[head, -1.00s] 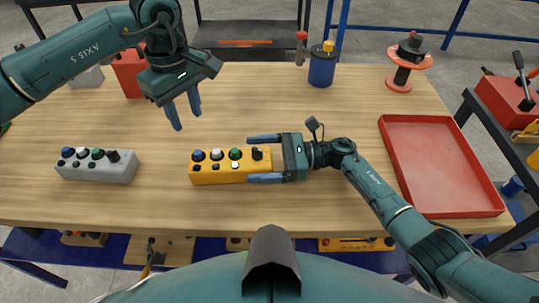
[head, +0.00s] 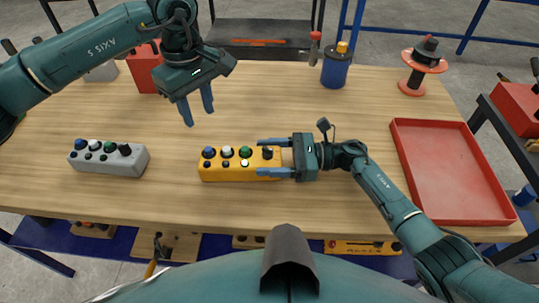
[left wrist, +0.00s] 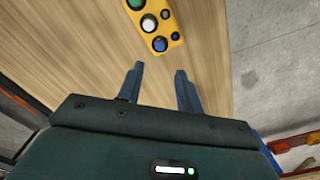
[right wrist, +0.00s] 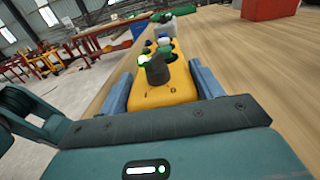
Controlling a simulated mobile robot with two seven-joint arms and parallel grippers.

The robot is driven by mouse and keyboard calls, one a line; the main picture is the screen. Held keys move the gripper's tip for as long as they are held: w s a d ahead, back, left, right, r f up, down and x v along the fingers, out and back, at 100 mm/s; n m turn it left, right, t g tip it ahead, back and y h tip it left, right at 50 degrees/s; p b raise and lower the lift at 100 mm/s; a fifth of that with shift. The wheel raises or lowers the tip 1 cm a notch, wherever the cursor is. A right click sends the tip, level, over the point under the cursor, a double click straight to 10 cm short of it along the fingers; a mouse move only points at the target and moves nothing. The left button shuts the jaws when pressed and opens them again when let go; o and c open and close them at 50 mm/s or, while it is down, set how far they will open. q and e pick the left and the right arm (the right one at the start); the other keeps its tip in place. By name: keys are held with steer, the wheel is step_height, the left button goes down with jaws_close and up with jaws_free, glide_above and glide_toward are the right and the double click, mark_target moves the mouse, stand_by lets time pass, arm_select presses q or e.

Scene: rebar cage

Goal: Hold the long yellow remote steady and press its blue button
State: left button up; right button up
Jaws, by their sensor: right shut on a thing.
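The long yellow remote (head: 225,172) lies flat on the table, with blue, white and green buttons and a black knob in its back row. The blue button (head: 208,152) is at its left end. My right gripper (head: 260,157) is shut on the remote's right end, one finger along each long side; the right wrist view shows the remote (right wrist: 172,92) between the fingers. My left gripper (head: 198,115) is open and empty, above and behind the remote's left end. In the left wrist view the blue button (left wrist: 160,44) is just beyond the open fingertips.
A similar grey remote (head: 110,165) lies to the left. A red tray (head: 455,170) is at the right. A blue can (head: 336,70), an orange spool (head: 424,67) and a red box (head: 145,70) stand along the back. The table around the yellow remote is clear.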

arm_select(q)
jaws_close()
stand_by(1.5)
